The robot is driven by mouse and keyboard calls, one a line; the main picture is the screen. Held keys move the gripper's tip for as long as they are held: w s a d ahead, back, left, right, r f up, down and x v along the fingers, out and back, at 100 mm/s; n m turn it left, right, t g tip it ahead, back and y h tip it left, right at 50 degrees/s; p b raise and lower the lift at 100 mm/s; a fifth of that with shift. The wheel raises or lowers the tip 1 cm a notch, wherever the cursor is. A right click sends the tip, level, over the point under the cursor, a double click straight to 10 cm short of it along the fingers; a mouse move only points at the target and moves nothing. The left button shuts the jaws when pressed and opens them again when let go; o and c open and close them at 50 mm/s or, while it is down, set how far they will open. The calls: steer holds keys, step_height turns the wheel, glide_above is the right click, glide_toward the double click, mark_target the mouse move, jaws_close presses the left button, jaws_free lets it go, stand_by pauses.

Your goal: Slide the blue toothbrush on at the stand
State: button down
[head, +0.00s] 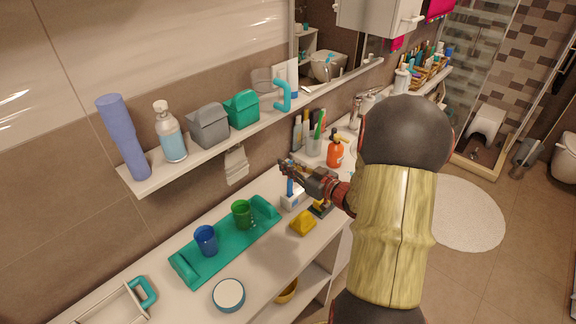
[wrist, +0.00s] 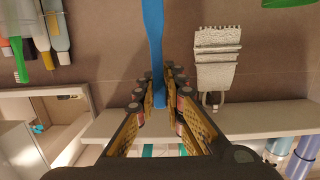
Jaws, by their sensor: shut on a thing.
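My gripper (head: 284,171) is above the counter, shut on the blue toothbrush (head: 290,187). In the wrist view the toothbrush (wrist: 153,40) runs up from between the fingertips (wrist: 160,85). A small white stand (head: 292,201) is on the counter directly below the gripper. The toothbrush's lower end appears at the top of this stand; I cannot tell whether it is in it or just in front or above. The stand cannot be made out in the wrist view.
A green tray (head: 225,242) with a blue cup (head: 206,240) and a green cup (head: 242,213) lies left. A yellow object (head: 303,223) is close in front. An orange bottle (head: 335,152) and a toothbrush cup (head: 314,146) stand behind. A wall shelf (head: 195,160) hangs above.

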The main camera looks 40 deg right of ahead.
steer(key=shift+f+b, duration=0.35)
steer(key=shift+f, duration=0.25)
steer(key=c, duration=1.8)
jaws_free()
steer(key=shift+s, duration=0.1)
steer(key=s+r, duration=0.1)
steer(key=s, duration=1)
steer(key=shift+s+d+r, duration=0.25)
steer(key=shift+s, duration=0.15)
